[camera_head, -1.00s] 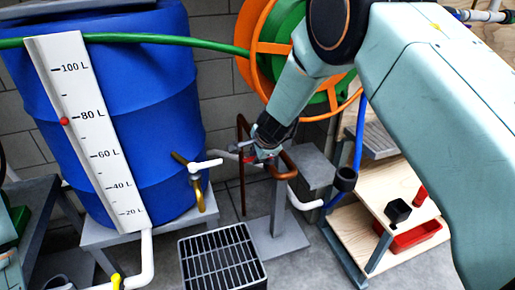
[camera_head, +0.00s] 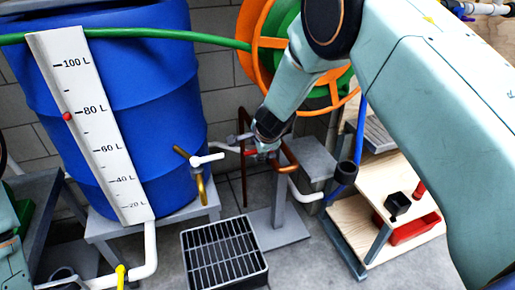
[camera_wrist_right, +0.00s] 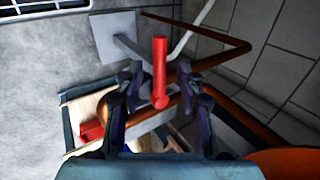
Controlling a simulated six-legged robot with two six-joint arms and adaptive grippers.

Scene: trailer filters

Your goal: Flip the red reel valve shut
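The red valve handle (camera_wrist_right: 160,72) is a short red lever on the copper pipework of the reel stand. In the right wrist view it stands between the two dark fingers of my right gripper (camera_wrist_right: 158,84), with gaps visible at both sides. The fingers are apart. In the head view my right gripper (camera_head: 262,151) is down at the copper pipe (camera_head: 288,160), and it partly hides the red handle (camera_head: 250,152). Contact cannot be told. My left gripper is not in view; only part of my left arm shows at the left edge.
A blue barrel (camera_head: 150,120) with a level scale (camera_head: 90,130) and a white-handled tap (camera_head: 207,159) stands left. A black grate (camera_head: 222,255) lies in front. The orange and green hose reel (camera_head: 265,45) is behind. A wooden shelf (camera_head: 385,200) with a red tray (camera_head: 412,228) stands right.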

